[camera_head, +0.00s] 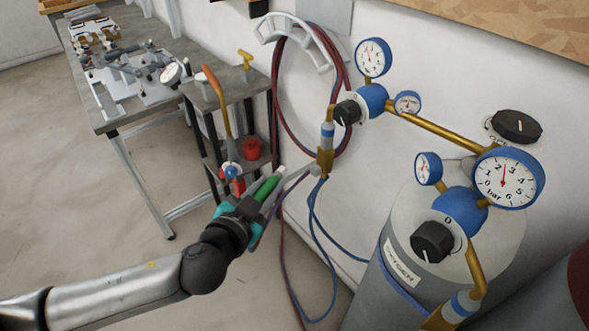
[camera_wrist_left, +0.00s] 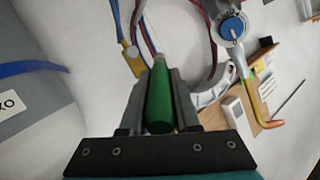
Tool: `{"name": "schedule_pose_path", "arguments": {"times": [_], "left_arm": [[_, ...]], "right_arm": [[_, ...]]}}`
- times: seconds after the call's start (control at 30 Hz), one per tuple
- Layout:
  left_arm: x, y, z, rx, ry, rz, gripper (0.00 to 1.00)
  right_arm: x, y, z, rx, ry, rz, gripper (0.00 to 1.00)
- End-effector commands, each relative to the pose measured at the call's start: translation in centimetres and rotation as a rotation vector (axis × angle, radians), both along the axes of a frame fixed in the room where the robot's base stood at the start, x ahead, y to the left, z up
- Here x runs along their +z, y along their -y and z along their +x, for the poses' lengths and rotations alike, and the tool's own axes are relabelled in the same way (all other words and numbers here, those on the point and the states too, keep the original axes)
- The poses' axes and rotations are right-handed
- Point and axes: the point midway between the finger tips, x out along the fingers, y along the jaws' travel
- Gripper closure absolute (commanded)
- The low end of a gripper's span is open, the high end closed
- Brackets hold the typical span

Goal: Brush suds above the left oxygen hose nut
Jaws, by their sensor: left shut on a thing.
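My left gripper (camera_head: 284,182) is shut on a green-handled brush (camera_head: 267,188) with a pale tip. In the left wrist view the brush (camera_wrist_left: 159,105) lies lengthwise between the grey fingers (camera_wrist_left: 160,85). The left hose connection has a brass nut (camera_head: 325,160) under a pale-blue fitting (camera_head: 327,130), below the left regulator (camera_head: 372,98). The brush tip points up towards it, to its lower left in the head view; contact cannot be told. In the left wrist view the brass nut (camera_wrist_left: 133,56) shows left of the fingertips. No suds are discernible. My right gripper is out of view.
A grey oxygen cylinder (camera_head: 405,262) with a second regulator (camera_head: 460,212) stands at right. Red and blue hoses (camera_head: 322,245) hang along the wall by the gripper. A small stand (camera_head: 240,85) holds a torch (camera_head: 218,95) and a red cup (camera_head: 251,148). A workbench (camera_head: 130,115) is behind.

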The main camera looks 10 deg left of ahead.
Motion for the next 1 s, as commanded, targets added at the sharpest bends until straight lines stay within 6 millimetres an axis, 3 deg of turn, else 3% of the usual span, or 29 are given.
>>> {"name": "schedule_pose_path", "arguments": {"times": [0.43,1.0], "left_arm": [[0.1,0.5,0.7,0.001,0.001,-0.003,1.00],[0.1,4.2,5.3,-0.001,0.000,-0.002,1.00]], "right_arm": [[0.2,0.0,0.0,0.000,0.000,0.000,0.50],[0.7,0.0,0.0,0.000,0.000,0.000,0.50]]}}
